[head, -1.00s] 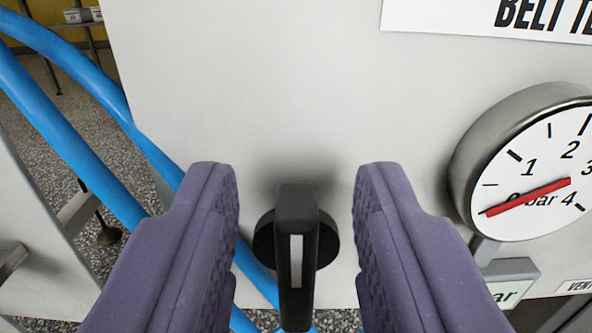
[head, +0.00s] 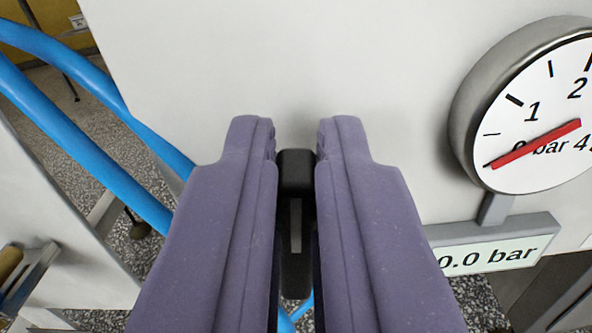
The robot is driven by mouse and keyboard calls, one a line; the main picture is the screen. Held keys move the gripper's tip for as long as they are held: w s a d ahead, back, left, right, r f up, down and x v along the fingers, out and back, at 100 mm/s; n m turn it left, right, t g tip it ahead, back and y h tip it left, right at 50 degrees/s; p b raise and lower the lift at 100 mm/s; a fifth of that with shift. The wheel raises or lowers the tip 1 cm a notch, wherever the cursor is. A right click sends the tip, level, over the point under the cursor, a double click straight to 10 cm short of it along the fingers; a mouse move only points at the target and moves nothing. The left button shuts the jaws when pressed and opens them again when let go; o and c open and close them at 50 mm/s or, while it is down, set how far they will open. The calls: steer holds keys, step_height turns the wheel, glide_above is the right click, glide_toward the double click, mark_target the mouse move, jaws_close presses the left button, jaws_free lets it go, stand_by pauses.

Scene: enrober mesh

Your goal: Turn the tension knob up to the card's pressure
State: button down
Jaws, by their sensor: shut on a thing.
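The tension knob (head: 295,215) is black with a pale stripe on its upright bar, on the light grey panel. My gripper (head: 296,150) has its two purple fingers closed on either side of the bar, shut on it. The knob's round base is mostly hidden behind the fingers. The pressure gauge (head: 535,105) is at the right, its red needle pointing to the low left near 0. A readout plate (head: 495,255) below it shows "0.0 bar". The card with the pressure cannot be made out.
The light grey panel (head: 270,60) fills the middle and is bare above the knob. Blue hoses (head: 85,135) run down the left side. A speckled floor (head: 60,105) shows at the left. A wooden-handled item (head: 12,262) is at the lower left edge.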

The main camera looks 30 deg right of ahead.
steer(key=shift+s+d+f+m, duration=0.1)
steer(key=shift+f+m, duration=0.8)
steer(key=shift+m, duration=3.8)
steer(key=shift+s+f+m, duration=0.1)
steer(key=shift+f+m, duration=0.8)
steer(key=shift+m, duration=3.8)
steer(key=shift+s+d+f+m, duration=0.1)
steer(key=shift+f+m, duration=0.8)
steer(key=shift+m, duration=3.8)
steer(key=shift+w, duration=0.1)
steer(key=c, duration=1.2)
jaws_free()
steer(key=shift+r, duration=0.15)
steer(key=shift+o, duration=0.2)
steer(key=p+v, duration=0.3)
steer(key=v, duration=0.4)
steer(key=shift+s, duration=0.4)
steer(key=shift+a, duration=0.15)
